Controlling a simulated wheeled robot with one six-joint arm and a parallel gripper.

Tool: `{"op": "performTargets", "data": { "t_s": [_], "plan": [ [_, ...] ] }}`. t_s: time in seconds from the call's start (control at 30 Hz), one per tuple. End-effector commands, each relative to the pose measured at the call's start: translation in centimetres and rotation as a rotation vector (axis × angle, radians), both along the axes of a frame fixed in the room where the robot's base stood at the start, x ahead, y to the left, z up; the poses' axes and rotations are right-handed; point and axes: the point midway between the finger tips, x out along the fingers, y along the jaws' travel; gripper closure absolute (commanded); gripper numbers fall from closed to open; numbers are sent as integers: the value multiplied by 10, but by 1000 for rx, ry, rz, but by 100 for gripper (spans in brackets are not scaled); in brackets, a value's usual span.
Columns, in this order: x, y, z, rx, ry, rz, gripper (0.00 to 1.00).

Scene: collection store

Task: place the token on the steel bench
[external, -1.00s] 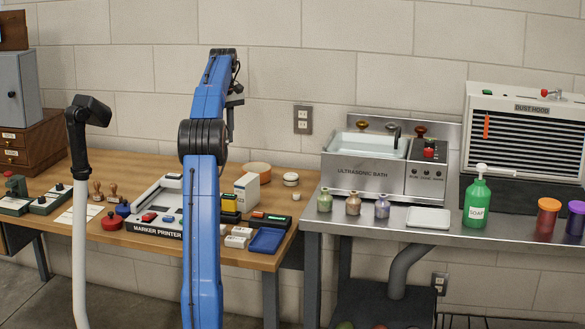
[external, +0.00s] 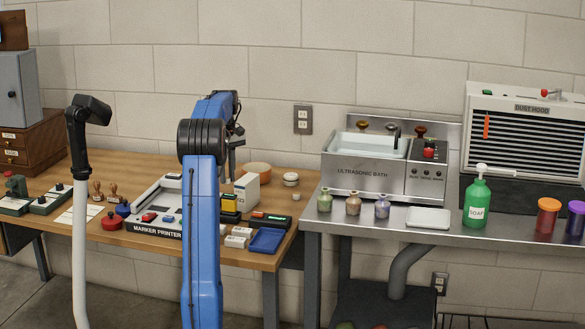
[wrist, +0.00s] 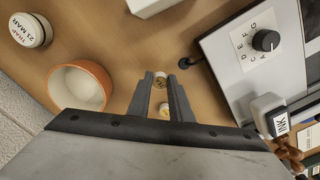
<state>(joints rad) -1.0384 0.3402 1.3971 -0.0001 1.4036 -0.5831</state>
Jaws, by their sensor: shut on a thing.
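My gripper (wrist: 160,84) is above the wooden table, its fingers close together on a small round tan token (wrist: 160,78) between the tips. A second small pale round piece (wrist: 166,111) shows between the fingers, nearer the palm in the picture; I cannot tell its height. In the external view my gripper (external: 228,160) is behind the marker printer, and the token cannot be made out there. The steel bench (external: 395,228) stands to the right, apart from my gripper.
An orange-rimmed bowl (wrist: 82,88) and a labelled round tin (wrist: 30,30) are near my gripper. The marker printer (external: 155,232) is in front. The bench holds an ultrasonic bath (external: 362,182), small bottles, a white tray (external: 428,218) and a soap bottle (external: 477,205). Bare steel lies along its front.

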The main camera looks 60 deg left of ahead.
Motion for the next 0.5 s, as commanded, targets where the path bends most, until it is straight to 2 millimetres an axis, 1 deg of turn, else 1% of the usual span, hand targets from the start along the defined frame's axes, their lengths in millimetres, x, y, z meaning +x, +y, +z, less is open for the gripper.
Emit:
{"op": "performTargets", "data": {
  "t_s": [0.3,0.5],
  "plan": [
    [0,0,-33,-1,1,0,100],
    [0,0,-35,0,0,0,100]
  ]
}}
